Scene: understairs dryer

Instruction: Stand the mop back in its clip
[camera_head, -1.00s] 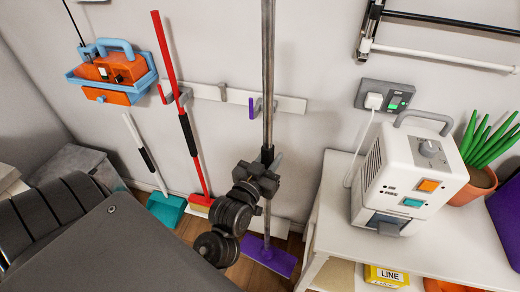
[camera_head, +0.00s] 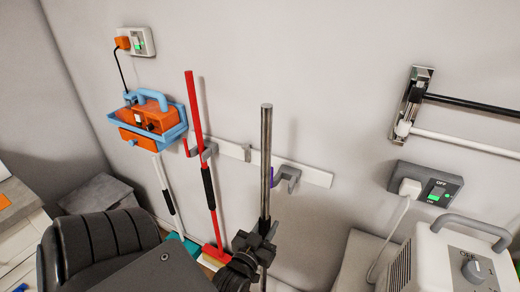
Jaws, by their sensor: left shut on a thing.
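The mop's grey pole (camera_head: 266,150) stands nearly upright in front of the wall, with its top end in view. My left gripper (camera_head: 261,238) is shut on the pole low down. The lower pole and the mop's head are hidden or out of frame. A grey clip with a purple prong (camera_head: 286,178) sits on the white wall rail (camera_head: 317,177), just right of the pole in the picture. The pole overlaps the rail; I cannot tell how far in front it is. My right gripper is not in view.
A red broom (camera_head: 196,120) hangs in a clip to the left, with a white-handled brush (camera_head: 163,185) beside it. An orange tool in a blue holder (camera_head: 148,122) is farther left. A white appliance (camera_head: 440,262) stands at lower right below a socket (camera_head: 425,186).

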